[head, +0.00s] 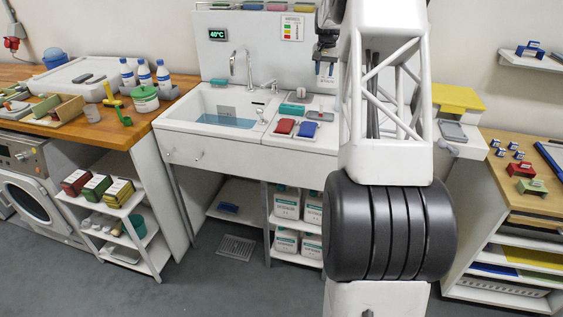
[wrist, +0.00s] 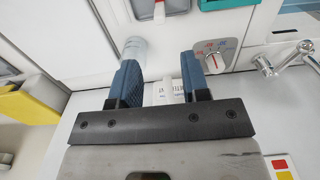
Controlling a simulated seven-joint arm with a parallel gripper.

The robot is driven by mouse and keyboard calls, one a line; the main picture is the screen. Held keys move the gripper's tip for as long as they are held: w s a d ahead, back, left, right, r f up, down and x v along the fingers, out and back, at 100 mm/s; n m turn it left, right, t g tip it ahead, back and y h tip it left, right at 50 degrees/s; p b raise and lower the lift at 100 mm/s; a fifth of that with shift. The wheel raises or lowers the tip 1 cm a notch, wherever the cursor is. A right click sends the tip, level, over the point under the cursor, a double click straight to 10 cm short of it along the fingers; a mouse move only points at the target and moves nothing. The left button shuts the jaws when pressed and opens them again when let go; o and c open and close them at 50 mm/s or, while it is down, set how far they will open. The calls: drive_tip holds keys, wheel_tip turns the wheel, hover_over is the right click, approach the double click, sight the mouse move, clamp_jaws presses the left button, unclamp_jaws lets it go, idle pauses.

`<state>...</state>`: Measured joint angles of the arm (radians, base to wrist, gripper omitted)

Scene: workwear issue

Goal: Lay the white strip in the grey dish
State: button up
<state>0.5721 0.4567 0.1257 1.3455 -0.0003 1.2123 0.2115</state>
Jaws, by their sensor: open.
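My gripper (wrist: 158,82) is open, its two blue fingers apart. In the head view my gripper (head: 325,68) hangs over the back of the sink unit's right side. In the wrist view small white pieces with dark print (wrist: 168,92) show beyond the fingers, partly hidden by the gripper; I cannot tell whether they are the white strip. No clear white strip shows in the head view. A small grey dish (head: 328,117) lies on the white worktop right of the basin, below my gripper. What it holds is too small to tell.
The basin (head: 228,108) holds water. In the wrist view a pale cylinder (wrist: 135,48) and a dial (wrist: 214,56) are close to the fingers.

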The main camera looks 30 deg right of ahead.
drive_tip(key=s+a+r+n, duration=0.1)
drive_tip(key=s+a+r, duration=0.3)
drive_tip(key=s+a, duration=0.5)
drive_tip(key=s+a+r+n+t, duration=0.1)
drive_tip(key=s+a+r+n, duration=0.2)
drive_tip(key=a, duration=1.1)
drive_tip(key=s+a+r, duration=0.4)
drive_tip(key=s+a, duration=0.4)
drive_tip(key=a, duration=0.3)
drive_tip(key=s+a+f+n, duration=0.1)
drive_tip(key=s+a+f, duration=0.2)
drive_tip(key=s+a, duration=0.3)
drive_tip(key=s+a+f+n+t, duration=0.1)
drive_tip(key=s+a+f, duration=0.3)
drive_tip(key=s, duration=1.1)
drive_tip(key=s+a+f+n, duration=0.2)
drive_tip(key=s+a+f, duration=0.1)
drive_tip(key=s+a, duration=0.5)
drive_tip(key=shift+s+a+f+n+t, duration=0.2)
drive_tip(key=shift+s+a+n+t, duration=0.15)
drive_tip(key=shift+s, duration=1.5)
drive_tip(key=shift+d, duration=0.1)
